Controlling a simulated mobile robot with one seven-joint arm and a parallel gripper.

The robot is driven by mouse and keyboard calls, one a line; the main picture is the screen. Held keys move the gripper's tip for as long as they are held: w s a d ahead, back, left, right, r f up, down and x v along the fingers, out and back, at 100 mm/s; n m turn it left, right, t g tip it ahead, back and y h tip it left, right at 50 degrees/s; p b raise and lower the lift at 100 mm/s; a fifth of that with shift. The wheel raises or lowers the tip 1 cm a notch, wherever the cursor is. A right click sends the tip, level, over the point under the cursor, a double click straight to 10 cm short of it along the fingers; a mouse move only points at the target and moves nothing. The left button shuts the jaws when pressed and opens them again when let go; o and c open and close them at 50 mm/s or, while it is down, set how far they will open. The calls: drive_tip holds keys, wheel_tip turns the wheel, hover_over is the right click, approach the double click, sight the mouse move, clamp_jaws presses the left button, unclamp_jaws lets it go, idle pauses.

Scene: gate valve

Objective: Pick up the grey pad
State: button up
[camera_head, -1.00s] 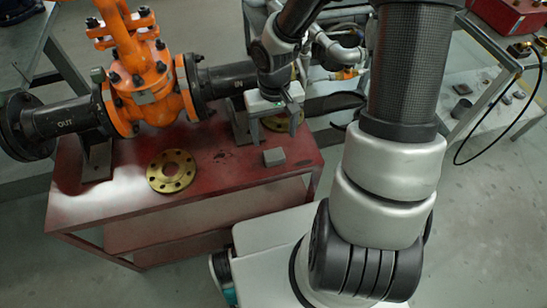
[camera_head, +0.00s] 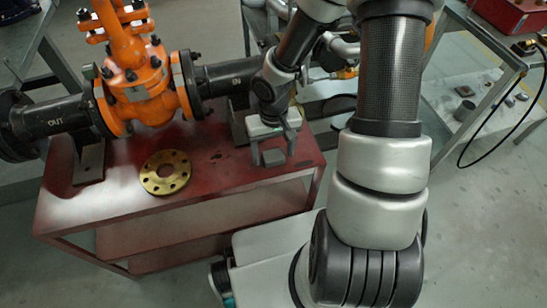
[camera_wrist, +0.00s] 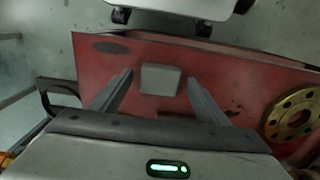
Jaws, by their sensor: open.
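The grey pad (camera_head: 273,157) is a small, flat, square block lying on the red bench top near its right front part. My gripper (camera_head: 272,157) is open, with its two fingers reaching down on either side of the pad in the head view. In the wrist view the pad (camera_wrist: 160,80) lies between the lines of the two open fingers (camera_wrist: 157,85), a little beyond the tips. A gap shows between each finger and the pad. I cannot tell how high the fingertips are above the bench.
The red bench (camera_head: 110,215) carries an orange gate valve (camera_head: 140,85) with black pipes at its left and back. A brass flange ring (camera_head: 166,172) lies left of the pad; it also shows in the wrist view (camera_wrist: 292,114). A grey bracket (camera_head: 237,122) stands behind.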

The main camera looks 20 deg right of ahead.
sight(273, 154)
drive_tip(key=c, duration=1.2)
wheel_tip(273, 154, up, 10)
drive_tip(key=p, duration=0.4)
drive_tip(key=o, duration=0.4)
drive_tip(key=shift+c, duration=1.2)
